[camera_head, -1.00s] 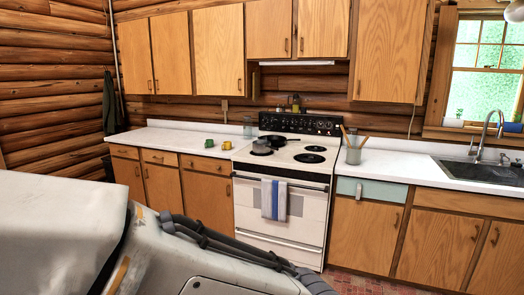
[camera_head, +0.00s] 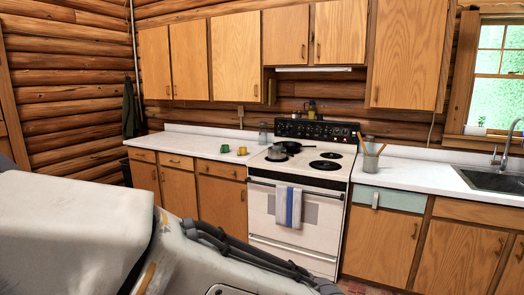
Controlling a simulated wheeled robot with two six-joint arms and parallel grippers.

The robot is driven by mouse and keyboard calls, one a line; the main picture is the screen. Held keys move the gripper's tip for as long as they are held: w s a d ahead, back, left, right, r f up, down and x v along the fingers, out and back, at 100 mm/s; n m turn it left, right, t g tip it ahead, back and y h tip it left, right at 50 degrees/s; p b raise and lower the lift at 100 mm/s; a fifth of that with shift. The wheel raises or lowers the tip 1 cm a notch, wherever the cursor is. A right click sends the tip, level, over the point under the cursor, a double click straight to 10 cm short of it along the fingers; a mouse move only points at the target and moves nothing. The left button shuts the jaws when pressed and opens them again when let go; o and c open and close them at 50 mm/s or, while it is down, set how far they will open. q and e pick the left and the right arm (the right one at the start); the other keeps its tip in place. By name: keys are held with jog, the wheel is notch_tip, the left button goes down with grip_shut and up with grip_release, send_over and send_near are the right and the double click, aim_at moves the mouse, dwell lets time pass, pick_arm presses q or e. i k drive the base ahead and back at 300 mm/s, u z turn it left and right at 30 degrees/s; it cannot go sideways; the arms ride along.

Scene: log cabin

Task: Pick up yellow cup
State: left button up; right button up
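The yellow cup (camera_head: 243,151) stands on the white counter (camera_head: 188,143) left of the stove. A green cup (camera_head: 224,149) stands close beside it on its left. Both cups are small and far off in the head view. Neither of my grippers shows in the head view. Part of my own pale body covers the lower left.
The white stove (camera_head: 296,213) stands right of the cups, with a pan (camera_head: 292,147) and a pot (camera_head: 276,153) on top. A glass jar (camera_head: 263,133) is behind the cups. A utensil holder (camera_head: 370,160) and sink (camera_head: 492,178) are farther right. The left counter is mostly clear.

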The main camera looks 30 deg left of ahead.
aim_at(242, 150)
jog(key=u, duration=0.45)
jog(key=i, duration=0.7)
jog(key=u, duration=1.15)
jog(key=i, duration=1.15)
jog(key=u, duration=0.55)
jog(key=i, duration=1.85)
jog(key=z, duration=0.45)
jog(key=i, duration=0.95)
jog(key=z, duration=1.45)
jog(key=i, duration=0.9)
jog(key=z, duration=0.7)
